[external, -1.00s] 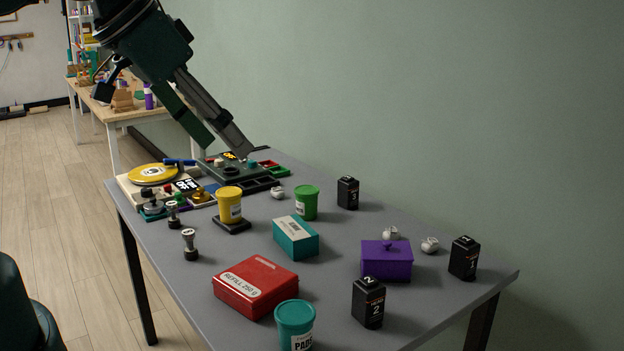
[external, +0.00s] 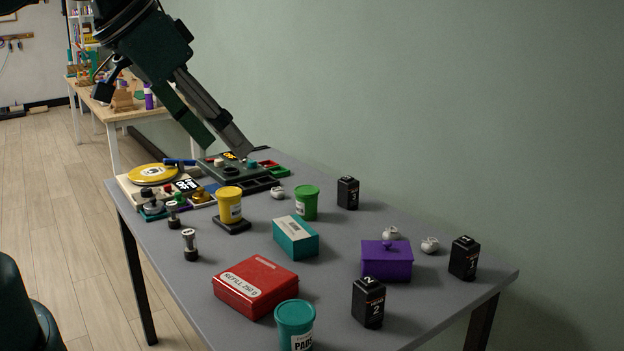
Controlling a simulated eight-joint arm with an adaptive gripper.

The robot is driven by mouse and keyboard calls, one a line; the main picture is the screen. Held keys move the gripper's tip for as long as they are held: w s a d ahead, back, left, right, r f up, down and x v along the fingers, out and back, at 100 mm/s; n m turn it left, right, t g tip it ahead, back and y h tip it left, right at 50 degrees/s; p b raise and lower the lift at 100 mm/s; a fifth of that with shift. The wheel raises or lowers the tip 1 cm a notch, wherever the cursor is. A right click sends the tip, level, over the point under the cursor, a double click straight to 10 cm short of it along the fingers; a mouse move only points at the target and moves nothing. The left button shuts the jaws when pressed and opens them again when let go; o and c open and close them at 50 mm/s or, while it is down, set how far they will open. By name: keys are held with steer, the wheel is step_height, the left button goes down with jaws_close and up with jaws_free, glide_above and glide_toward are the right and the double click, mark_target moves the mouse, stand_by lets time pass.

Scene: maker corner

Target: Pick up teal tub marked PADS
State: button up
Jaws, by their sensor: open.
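The teal tub marked PADS (external: 295,322) stands upright at the near edge of the grey table, partly cut off by the bottom of the picture. It has a teal lid and a white label. My gripper (external: 228,150) is open and empty, high at the upper left, over the far end of the table. It is well apart from the tub.
A red REFILL box (external: 255,287) lies just left of the tub, and a black canister marked 2 (external: 368,303) stands to its right. A purple lidded box (external: 386,261), a teal-and-white box (external: 296,238), a green tub (external: 306,203) and a yellow tub (external: 229,205) stand farther back.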

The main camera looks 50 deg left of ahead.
steer(key=shift+f, duration=0.1)
steer(key=n+g+h+b, duration=0.4)
steer(key=n+g+b, duration=0.2)
steer(key=n, duration=1.3)
glide_above(293, 309)
steer(key=a, duration=0.3)
steer(key=f, duration=2.3)
steer(key=shift+s, duration=0.25)
steer(key=shift+d+f+n+g, duration=0.2)
steer(key=shift+f+n+g, duration=0.1)
steer(key=shift+f, duration=0.35)
steer(key=shift+h, duration=0.3)
steer(key=shift+f, duration=0.2)
steer(key=shift+b+x, duration=0.6)
steer(key=shift+x, duration=0.6)
